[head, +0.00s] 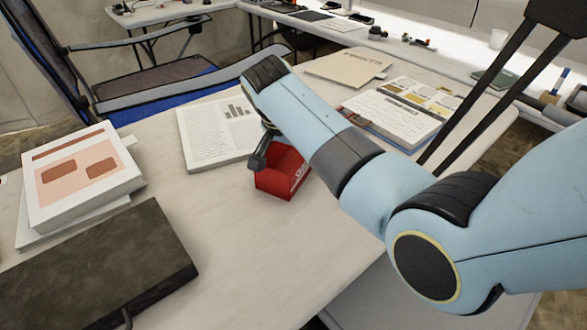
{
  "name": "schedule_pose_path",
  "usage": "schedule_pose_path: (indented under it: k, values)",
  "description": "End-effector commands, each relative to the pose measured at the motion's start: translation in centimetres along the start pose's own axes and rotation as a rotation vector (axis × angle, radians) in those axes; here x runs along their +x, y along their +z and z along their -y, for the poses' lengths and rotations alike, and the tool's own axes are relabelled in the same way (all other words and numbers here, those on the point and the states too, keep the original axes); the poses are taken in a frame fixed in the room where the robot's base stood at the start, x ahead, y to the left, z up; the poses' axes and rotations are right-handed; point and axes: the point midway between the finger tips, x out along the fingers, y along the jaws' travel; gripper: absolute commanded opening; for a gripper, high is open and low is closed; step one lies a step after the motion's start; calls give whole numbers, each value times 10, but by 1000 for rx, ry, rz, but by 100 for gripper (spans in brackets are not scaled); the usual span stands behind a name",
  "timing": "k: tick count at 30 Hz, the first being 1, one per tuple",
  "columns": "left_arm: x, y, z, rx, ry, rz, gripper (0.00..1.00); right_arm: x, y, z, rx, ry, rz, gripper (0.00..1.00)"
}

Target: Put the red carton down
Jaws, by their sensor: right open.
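The red carton (285,177) stands on the white table (222,235), right of the middle of the visible tabletop. It is a small red box with white lettering on its right side. My right arm reaches over it from the right. My right gripper (257,152) is at the carton's upper left edge and is open. One dark finger shows beside the carton; the rest of the gripper is hidden behind the wrist, so I cannot tell if it touches the carton. My left gripper is not in view.
A stack of books (80,180) and a dark laptop-like slab (95,270) lie at left. A folder (345,66) and a thick book (395,112) lie at the back right. The table's front middle is clear.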

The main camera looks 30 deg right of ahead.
Motion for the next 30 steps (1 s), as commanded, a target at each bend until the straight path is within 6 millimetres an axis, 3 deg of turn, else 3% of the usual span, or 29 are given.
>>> schedule_pose_path:
  k: [6, 16, 29, 30]
  values:
    - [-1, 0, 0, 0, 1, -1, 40, -2, -1, 0, 0, -2, -1, 99]
    - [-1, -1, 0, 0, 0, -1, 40, -1, -1, 0, 0, -1, -1, 57]
    - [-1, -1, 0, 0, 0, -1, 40, -1, 0, 0, 0, 0, 0, 53]
    - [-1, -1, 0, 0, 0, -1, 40, -1, 0, 0, 0, -1, 0, 48]
